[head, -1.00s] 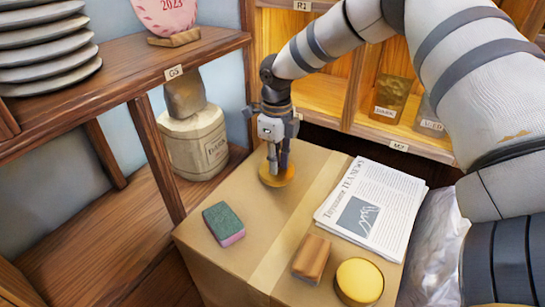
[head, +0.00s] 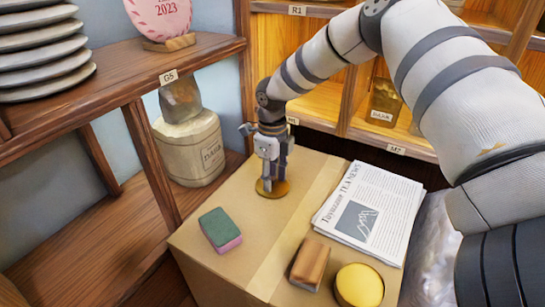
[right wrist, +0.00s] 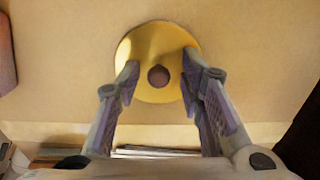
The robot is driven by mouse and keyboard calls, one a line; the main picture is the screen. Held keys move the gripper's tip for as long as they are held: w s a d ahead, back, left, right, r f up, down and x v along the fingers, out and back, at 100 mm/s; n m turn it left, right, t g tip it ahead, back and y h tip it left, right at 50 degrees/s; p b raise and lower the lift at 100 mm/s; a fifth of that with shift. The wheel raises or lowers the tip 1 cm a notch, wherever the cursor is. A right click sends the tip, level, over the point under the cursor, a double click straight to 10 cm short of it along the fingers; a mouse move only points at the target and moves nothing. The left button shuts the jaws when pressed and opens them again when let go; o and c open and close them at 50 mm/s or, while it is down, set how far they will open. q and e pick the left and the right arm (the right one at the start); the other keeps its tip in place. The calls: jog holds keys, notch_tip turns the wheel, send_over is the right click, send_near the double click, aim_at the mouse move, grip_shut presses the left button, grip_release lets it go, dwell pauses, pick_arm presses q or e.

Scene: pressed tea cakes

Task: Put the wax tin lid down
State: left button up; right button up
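The wax tin lid (head: 276,192) is a flat golden disc lying on the cardboard box top, near its far left edge. In the right wrist view the lid (right wrist: 150,38) shows a dark round knob (right wrist: 158,76) at its middle. My right gripper (head: 273,181) points down over the lid. Its fingers stand apart on either side of the knob, with a gap to it on both sides. The wax tin (head: 359,286), with a yellow top, stands at the box's front right. My left gripper is not in view.
On the cardboard box (head: 215,265) lie a green and pink sponge (head: 220,230), a brown wooden block or brush (head: 310,265) and a newspaper (head: 370,213). A pale sack-like jar (head: 190,150) stands on the shelf at left. Shelves (head: 300,40) rise behind.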

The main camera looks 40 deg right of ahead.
aim_at(273, 178)
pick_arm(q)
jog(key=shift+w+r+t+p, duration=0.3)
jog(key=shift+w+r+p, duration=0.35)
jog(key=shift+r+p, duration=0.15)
pick_arm(e)
notch_tip(273, 178, up, 12)
jog(key=shift+r, duration=0.15)
